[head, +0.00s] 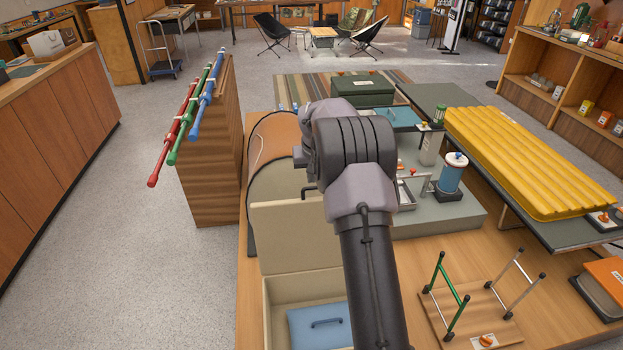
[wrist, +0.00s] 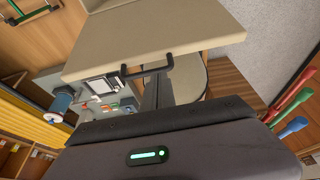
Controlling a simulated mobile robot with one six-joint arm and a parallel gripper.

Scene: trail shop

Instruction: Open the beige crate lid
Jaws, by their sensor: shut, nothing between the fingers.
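The beige crate (head: 282,322) stands at the near left of the wooden platform. Its beige lid (head: 285,238) is raised, standing up at the crate's far side, and the crate's inside is open to view. In the wrist view the lid (wrist: 150,38) fills the top, with a black handle (wrist: 147,70) at its edge. My gripper (wrist: 157,92) is shut and empty, close to the handle; I cannot tell if they touch. In the head view my arm hides the gripper. A blue item (head: 320,325) with a handle lies inside the crate.
A wooden stand with red, green and blue poles (head: 187,120) is at the left. A yellow ribbed mat (head: 525,155) lies on a table at the right. A small upturned table (head: 470,305) lies right of the crate. Grey floor is clear at the left.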

